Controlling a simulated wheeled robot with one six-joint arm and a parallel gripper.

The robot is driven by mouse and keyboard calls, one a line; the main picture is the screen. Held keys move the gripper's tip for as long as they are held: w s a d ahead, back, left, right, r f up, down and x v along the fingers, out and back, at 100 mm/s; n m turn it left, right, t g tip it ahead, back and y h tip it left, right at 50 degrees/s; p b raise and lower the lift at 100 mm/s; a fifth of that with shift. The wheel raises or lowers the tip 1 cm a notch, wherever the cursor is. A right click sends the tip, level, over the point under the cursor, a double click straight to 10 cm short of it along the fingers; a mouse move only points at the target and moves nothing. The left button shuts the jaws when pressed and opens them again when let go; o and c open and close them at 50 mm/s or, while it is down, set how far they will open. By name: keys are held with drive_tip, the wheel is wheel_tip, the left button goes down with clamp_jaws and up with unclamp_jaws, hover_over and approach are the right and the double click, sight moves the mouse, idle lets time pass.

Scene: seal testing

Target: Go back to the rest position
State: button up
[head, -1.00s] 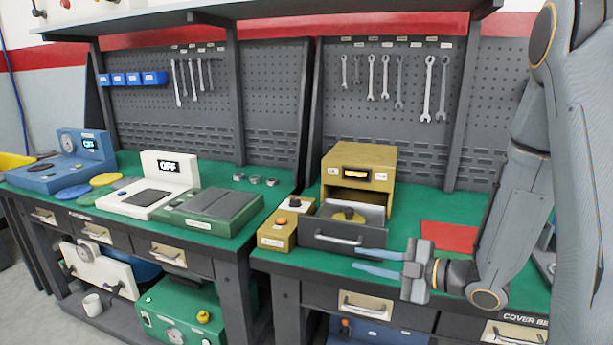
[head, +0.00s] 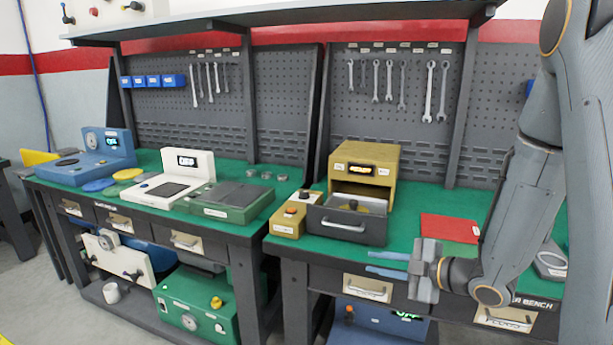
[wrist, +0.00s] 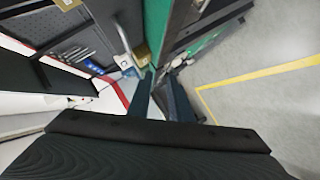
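My gripper (head: 387,264) is at the right of the head view, in front of the right bench's front edge. Its two blue-grey fingers point left, with a gap between them and nothing in it. In the wrist view the two dark fingers (wrist: 162,98) also stand apart and empty. My arm is bent, its upper part rising along the right side of the head view. The gripper is to the right of and lower than the open drawer (head: 346,226) of the mustard-coloured box (head: 365,157), apart from it.
A red sheet (head: 449,228) lies on the green right bench top, close behind my gripper. A small mustard control box (head: 289,221) stands left of the drawer. The left bench carries a green device (head: 228,200), a white one (head: 196,163) and a blue one (head: 88,168). Open floor shows in the wrist view.

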drive_tip(key=s+d+f+m+g+h, duration=0.25)
drive_tip(key=s+d+m+h, duration=0.35)
drive_tip(key=m+h, duration=0.5)
drive_tip(key=s+a+r+m+g, duration=0.1)
drive_tip(key=s+a+m+g, duration=0.1)
drive_tip(key=s, duration=0.6)
drive_tip(key=s+a+r+m+g+y, duration=0.1)
drive_tip(key=s+a+r+m+g, duration=0.1)
drive_tip(key=s+m+g, duration=0.3)
drive_tip(key=s+m, duration=0.2)
drive_tip(key=s, duration=0.1)
drive_tip(key=shift+s+a, duration=0.2)
drive_tip(key=shift+s, duration=0.2)
